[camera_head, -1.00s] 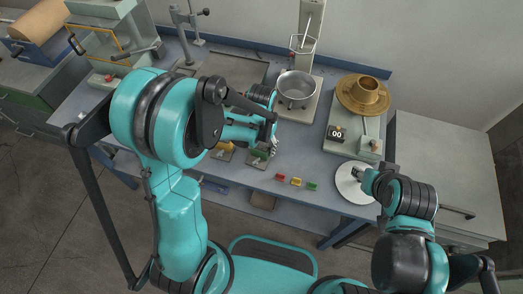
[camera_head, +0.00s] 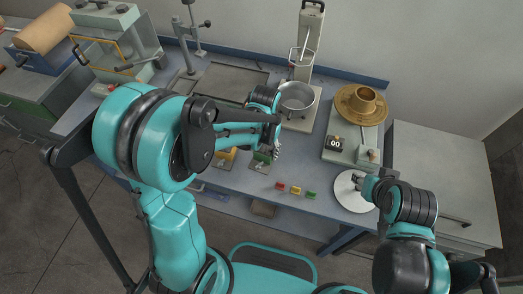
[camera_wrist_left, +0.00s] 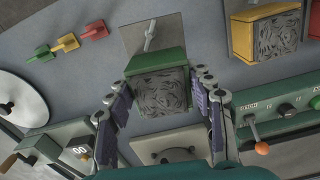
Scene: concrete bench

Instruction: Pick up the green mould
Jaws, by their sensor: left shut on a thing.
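The green mould (camera_wrist_left: 160,84), a box with a green rim and a grey, streaky filling, sits between the two fingers of my left gripper (camera_wrist_left: 166,100) in the left wrist view. The fingers are shut on its sides. In the head view the mould (camera_head: 262,156) shows beside my left gripper (camera_head: 276,148), partly covered by my arm. A grey plate (camera_wrist_left: 136,38) with a metal piece shows beyond it. I cannot tell if the mould is clear of its support. My right gripper (camera_head: 362,181) is over a white disc (camera_head: 347,197); its fingers are too small to read.
A yellow mould (camera_wrist_left: 268,32) stands beside the green one. Small red (camera_head: 281,187), yellow (camera_head: 296,190) and green (camera_head: 311,195) pieces lie near the bench's front edge. A metal bowl (camera_head: 297,97) and a scale with a brass vessel (camera_head: 362,100) stand behind.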

